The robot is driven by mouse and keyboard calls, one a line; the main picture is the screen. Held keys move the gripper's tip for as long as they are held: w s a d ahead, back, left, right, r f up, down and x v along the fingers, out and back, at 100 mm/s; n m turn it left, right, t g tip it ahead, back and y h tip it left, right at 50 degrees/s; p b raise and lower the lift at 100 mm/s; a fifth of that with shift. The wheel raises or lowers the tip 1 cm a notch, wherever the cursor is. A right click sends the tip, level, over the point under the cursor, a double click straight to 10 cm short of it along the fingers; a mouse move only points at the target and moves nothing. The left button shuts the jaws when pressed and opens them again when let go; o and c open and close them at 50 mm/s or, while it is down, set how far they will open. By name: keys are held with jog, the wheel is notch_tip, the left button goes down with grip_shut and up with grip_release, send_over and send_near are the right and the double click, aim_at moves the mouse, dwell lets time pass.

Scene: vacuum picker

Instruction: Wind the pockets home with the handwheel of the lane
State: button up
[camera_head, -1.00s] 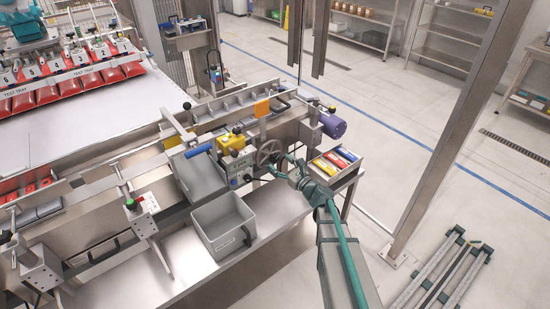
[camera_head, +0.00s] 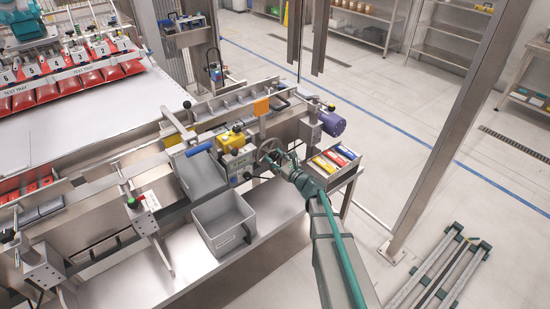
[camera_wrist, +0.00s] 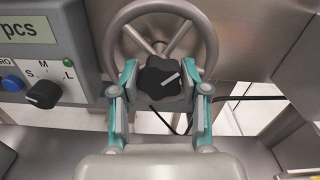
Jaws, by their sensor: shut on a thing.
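The handwheel (camera_head: 268,149) is a grey spoked wheel on the front of the lane, right of the control box. In the wrist view its rim (camera_wrist: 211,45) fills the upper middle. A black lobed knob (camera_wrist: 164,80) with a white mark stands at the lower part of the wheel. My gripper (camera_wrist: 160,88) has its teal fingers on either side of this knob and is shut on it. In the head view my gripper (camera_head: 277,165) is at the wheel, and its fingertips are too small to make out. Pockets (camera_head: 235,101) lie along the lane behind the wheel.
The control box (camera_wrist: 40,50) with a display, a blue button and a black selector knob is close left of my gripper. A grey bin (camera_head: 224,222) stands below left. A tray of coloured packets (camera_head: 334,160) is close right. A purple motor (camera_head: 333,124) is behind.

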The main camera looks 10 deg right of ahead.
jog(key=shift+f+n+b, duration=0.2)
jog(key=shift+n+b, duration=0.2)
jog(key=shift+b, duration=0.75)
jog(key=shift+f+n+b, duration=0.1)
jog(key=shift+n+b, duration=0.2)
jog(key=shift+b, duration=0.4)
jog(key=n+b, duration=0.3)
jog(key=b, duration=0.3)
jog(key=shift+f, duration=0.15)
jog(key=n+b, duration=0.3)
jog(key=b, duration=0.2)
jog(key=n+b, duration=0.1)
jog(key=b, duration=0.1)
jog(key=shift+r+n+b, duration=0.3)
jog(key=shift+r+b, duration=0.05)
jog(key=shift+b, duration=0.05)
jog(key=shift+r, duration=0.1)
jog(key=o, duration=1.1)
jog(key=shift+o, duration=0.2)
